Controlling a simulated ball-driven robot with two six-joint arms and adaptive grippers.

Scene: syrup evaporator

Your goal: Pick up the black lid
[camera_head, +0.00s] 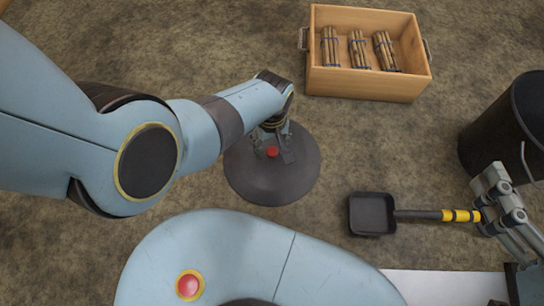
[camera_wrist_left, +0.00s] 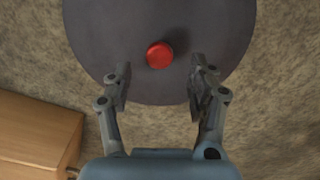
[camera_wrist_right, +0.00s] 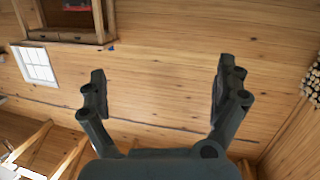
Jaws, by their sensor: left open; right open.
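The black lid (camera_head: 272,182) is a round dark disc with a red knob (camera_head: 272,152). It lies on the mottled brown floor. In the left wrist view the lid (camera_wrist_left: 190,25) fills the top middle, with its red knob (camera_wrist_left: 160,55) between and a little beyond the fingertips. My left gripper (camera_head: 273,150) is open over the lid, its fingers (camera_wrist_left: 160,75) on either side of the knob's line and not closed on it. My right gripper (camera_wrist_right: 160,75) is open and empty; its view shows wooden walls. It also shows at the right edge of the head view (camera_head: 500,200).
A wooden crate (camera_head: 365,84) with several stick bundles stands beyond the lid. A black shovel (camera_head: 373,214) with a yellow-banded handle lies right of the lid. A black bucket (camera_head: 490,150) stands at the right edge. Floor between lid and shovel is clear.

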